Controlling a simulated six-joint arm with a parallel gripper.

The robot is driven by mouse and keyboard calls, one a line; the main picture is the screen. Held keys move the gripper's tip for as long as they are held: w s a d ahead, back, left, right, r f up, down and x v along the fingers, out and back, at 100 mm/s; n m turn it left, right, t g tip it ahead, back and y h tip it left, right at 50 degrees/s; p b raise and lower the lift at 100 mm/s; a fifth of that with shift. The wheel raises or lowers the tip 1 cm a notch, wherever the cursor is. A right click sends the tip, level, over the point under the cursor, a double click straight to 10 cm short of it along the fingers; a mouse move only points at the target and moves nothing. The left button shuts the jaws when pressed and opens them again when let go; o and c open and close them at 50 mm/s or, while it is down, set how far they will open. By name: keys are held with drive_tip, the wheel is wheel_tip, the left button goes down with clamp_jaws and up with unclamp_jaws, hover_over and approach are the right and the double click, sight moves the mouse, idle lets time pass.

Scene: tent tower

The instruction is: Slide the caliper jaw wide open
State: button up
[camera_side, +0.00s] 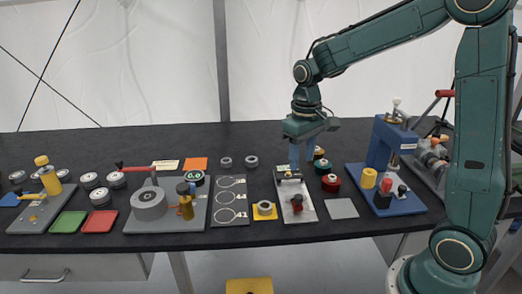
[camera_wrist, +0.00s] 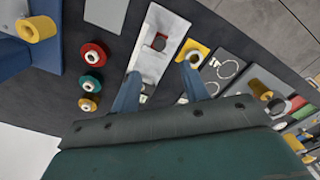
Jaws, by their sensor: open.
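The caliper seems to be the device on the pale plate (camera_side: 307,212) at the middle right of the table. It has a dark, bar-like part (camera_side: 288,174) at its far end and a dark red block (camera_side: 297,204) near its front end. The plate (camera_wrist: 152,68) and the red block (camera_wrist: 158,42) also show in the wrist view. My gripper (camera_side: 302,164) is above the plate's far end, fingers pointing down. In the wrist view my gripper (camera_wrist: 158,72) is open, its two blue fingers apart with nothing held. Its hand partly hides the plate's far end, so contact there cannot be told.
Red and green round pieces (camera_side: 330,182) stand close to the right of the plate. A yellow pad with a ring (camera_side: 265,211) and a dark ring board (camera_side: 230,208) lie left. A blue press (camera_side: 385,150) stands right. A grey square (camera_side: 341,208) lies flat between.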

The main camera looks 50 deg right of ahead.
drive_tip(key=shift+r, duration=1.3)
drive_tip(key=s+a+r+t, duration=0.2)
drive_tip(key=s+a+r, duration=0.1)
drive_tip(key=s, duration=0.6)
drive_tip(key=s+a+r+n+t, duration=0.1)
drive_tip(key=s+a+r+t, duration=0.1)
drive_tip(key=s, duration=0.7)
drive_tip(key=shift+a+r+t, duration=0.4)
drive_tip(key=shift+a+t, duration=0.2)
drive_tip(key=shift+t, duration=0.2)
